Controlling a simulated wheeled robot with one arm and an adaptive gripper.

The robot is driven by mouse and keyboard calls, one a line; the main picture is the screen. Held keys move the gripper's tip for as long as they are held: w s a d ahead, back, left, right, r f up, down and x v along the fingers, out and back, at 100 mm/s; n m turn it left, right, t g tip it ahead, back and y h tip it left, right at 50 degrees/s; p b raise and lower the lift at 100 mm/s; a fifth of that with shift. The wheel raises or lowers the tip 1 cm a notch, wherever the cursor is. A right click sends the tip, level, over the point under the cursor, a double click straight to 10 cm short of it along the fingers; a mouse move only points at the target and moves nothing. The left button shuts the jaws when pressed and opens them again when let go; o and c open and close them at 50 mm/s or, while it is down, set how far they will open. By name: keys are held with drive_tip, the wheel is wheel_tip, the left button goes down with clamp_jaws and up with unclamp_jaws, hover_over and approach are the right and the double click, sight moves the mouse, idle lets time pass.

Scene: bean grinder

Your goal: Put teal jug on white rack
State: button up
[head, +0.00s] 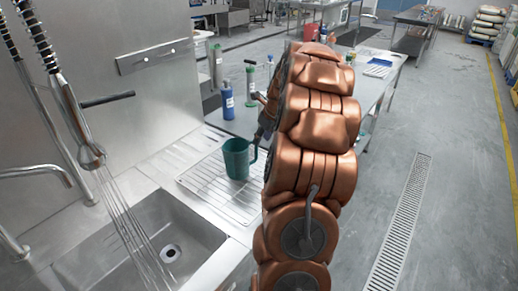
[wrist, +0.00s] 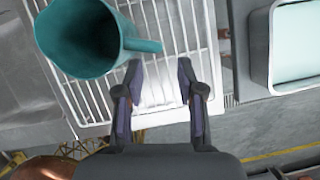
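The teal jug (head: 236,163) stands upright on the white wire rack (head: 204,184), beside the sink. In the wrist view the jug (wrist: 75,42) is at upper left, its handle pointing right, with the rack (wrist: 182,40) under it. My gripper (wrist: 159,78) is open and empty. Its fingertips are close to the handle's end, and the jug's body lies outside the fingers, to their left. I cannot tell whether a finger touches the handle. In the head view my copper arm hides most of the gripper and the rack's right side.
A steel sink (head: 150,235) with a spray tap (head: 90,155) lies left of the rack. A blue bottle (head: 227,102) and a green bottle (head: 250,82) stand behind it. A table with a blue-and-white tray (head: 378,68) extends behind my arm. The floor at right is clear.

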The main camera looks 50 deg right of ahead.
drive_tip(key=shift+v, duration=1.7)
drive_tip(key=s+a+r+n+g+y, duration=0.1)
drive_tip(key=s+a+n+g, duration=0.1)
drive_tip(key=a+n, duration=1)
drive_tip(key=s+a+r+n+g+y, duration=0.1)
drive_tip(key=s+a+n, duration=0.35)
drive_tip(key=a, duration=1.25)
drive_tip(key=s+a+f+n+g, duration=0.1)
drive_tip(key=s+a+f+n, duration=0.1)
drive_tip(key=s+a+n, duration=0.4)
drive_tip(key=s+a+f+n+g+h, duration=0.1)
drive_tip(key=s+a+n, duration=0.6)
drive_tip(key=s+n, duration=0.7)
drive_tip(key=shift+a+f+n+g+h, duration=0.25)
drive_tip(key=shift+f+n+g+h, duration=0.1)
drive_tip(key=shift+f+g, duration=0.3)
drive_tip(key=shift+s+r, duration=0.1)
drive_tip(key=shift+s, duration=0.05)
